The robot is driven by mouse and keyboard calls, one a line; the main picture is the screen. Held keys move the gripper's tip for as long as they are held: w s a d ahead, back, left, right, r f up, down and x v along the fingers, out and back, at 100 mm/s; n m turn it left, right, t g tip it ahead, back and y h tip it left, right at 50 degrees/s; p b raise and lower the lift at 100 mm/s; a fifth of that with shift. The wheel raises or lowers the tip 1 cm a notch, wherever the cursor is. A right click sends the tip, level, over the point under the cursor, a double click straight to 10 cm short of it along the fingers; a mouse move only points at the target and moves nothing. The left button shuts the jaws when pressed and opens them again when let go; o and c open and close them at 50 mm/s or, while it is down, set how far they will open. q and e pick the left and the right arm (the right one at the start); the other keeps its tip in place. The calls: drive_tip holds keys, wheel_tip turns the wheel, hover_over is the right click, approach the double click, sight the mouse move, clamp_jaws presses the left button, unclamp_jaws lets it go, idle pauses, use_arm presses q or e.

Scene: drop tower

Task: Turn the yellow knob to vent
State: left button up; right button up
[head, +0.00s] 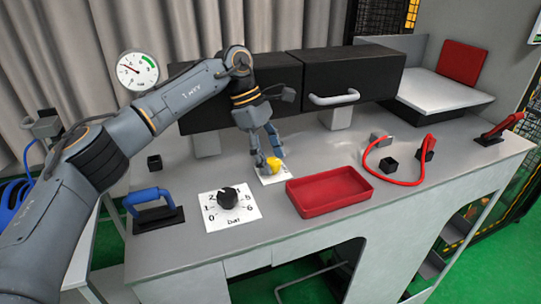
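The yellow knob (273,164) stands on a small white plate (284,175) on the grey bench, just behind the red tray. My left gripper (270,157) points down at the knob, with its fingers on either side of it. The fingers partly cover the knob, and I cannot tell whether they press on it or only surround it. Any markings on the plate are too small or hidden to read. My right gripper is not in view.
A black knob (233,199) on a numbered "bar" dial stands front left of the yellow knob. A blue handle (151,197) is farther left. The red tray (314,207) is empty. A red hose (370,157) and red lever (503,128) lie right. Black boxes (352,75) overhang behind.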

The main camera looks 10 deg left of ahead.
sight(271, 160)
use_arm(q)
drive_tip(key=shift+r, duration=0.1)
wheel_tip(271, 160, up, 10)
idle(0.5)
